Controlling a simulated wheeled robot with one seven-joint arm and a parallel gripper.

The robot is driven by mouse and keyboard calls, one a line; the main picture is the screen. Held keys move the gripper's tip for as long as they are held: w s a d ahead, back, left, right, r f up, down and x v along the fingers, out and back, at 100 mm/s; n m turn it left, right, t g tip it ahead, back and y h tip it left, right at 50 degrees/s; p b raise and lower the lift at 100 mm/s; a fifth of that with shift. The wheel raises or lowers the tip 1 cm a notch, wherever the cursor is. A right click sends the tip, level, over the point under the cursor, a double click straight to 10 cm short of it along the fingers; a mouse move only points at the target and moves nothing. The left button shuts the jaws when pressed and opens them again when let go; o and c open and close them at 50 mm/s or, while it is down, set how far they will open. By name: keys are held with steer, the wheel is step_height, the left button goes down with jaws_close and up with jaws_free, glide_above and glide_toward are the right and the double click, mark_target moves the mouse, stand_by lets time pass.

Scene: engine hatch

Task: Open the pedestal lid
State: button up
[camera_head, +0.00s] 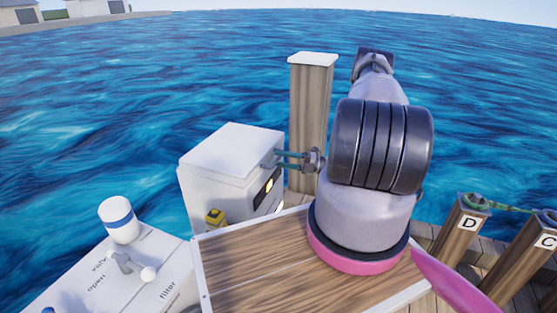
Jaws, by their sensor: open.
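The pedestal (215,190) is a white box left of centre, beyond the wooden board. Its lid (235,148) is the flat white top and appears closed. My gripper (277,160) reaches in from the right, from behind my arm, with two thin greenish fingers pointing left. The fingers are apart, with their tips at the pedestal's right side just below the lid's edge. I cannot tell whether they touch it. A small grey part at the fingertips is partly hidden, and nothing is clearly held.
A wooden post (312,110) with a white cap stands close behind my gripper. A wooden board (265,265) lies in front. A white panel (120,270) with a blue-banded cap is at lower left. Posts marked D (465,228) and C (535,250) carry rope at right. Water surrounds the dock.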

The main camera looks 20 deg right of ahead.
steer(key=shift+w+a+r, duration=0.1)
steer(key=shift+w+a, duration=0.1)
steer(key=shift+a, duration=0.35)
jaws_close()
stand_by(1.1)
